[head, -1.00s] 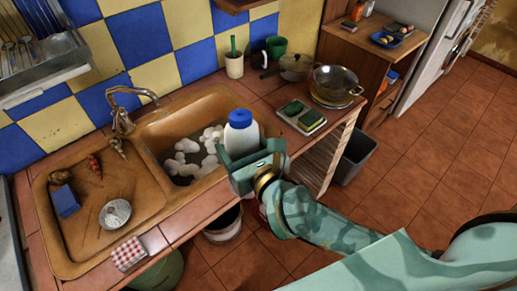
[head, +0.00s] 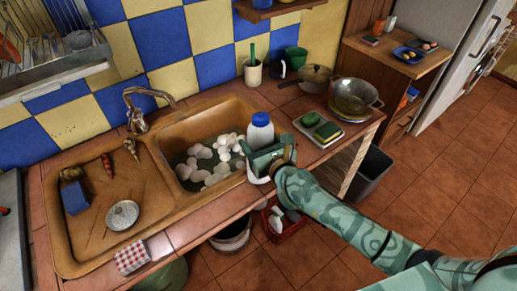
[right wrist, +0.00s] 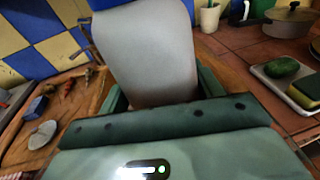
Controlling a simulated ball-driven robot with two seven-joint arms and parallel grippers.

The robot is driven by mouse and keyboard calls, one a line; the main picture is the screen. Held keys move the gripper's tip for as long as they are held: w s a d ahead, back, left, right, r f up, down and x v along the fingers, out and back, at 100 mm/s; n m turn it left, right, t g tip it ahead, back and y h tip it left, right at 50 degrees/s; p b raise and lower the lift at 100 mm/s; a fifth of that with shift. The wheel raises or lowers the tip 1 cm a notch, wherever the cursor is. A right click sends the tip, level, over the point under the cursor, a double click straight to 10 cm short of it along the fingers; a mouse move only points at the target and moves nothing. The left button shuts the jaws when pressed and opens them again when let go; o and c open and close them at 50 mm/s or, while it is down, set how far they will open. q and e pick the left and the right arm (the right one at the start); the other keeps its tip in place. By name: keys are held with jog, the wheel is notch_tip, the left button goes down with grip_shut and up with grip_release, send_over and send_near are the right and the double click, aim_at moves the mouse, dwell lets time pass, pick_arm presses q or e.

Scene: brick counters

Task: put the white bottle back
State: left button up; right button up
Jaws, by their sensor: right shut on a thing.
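The white bottle (head: 261,133) has a blue cap and stands upright in the jaws of my right gripper (head: 269,158). In the head view it appears over the front right edge of the sink; its base shows just below the gripper. In the right wrist view its white body (right wrist: 150,55) fills the middle, between the green fingers of my right gripper (right wrist: 160,97). The gripper is shut on it. I cannot tell whether its base touches the counter. My left gripper is not in view.
The sink (head: 255,103) holds white foam. A tray (head: 311,120) with sponges, a steel pan (head: 352,92) and a lidded pot (head: 315,78) stand to the right. Below the counter are a red crate (head: 288,232) with bottles, a bucket (head: 232,238) and a grey bin (head: 369,172).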

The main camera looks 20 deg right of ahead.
jog(key=shift+a+f, duration=0.1)
jog(key=shift+f, duration=0.75)
jog(key=shift+f+b, duration=0.2)
jog(key=shift+b, duration=0.1)
jog(key=o, duration=1.1)
jog(key=shift+c, duration=0.2)
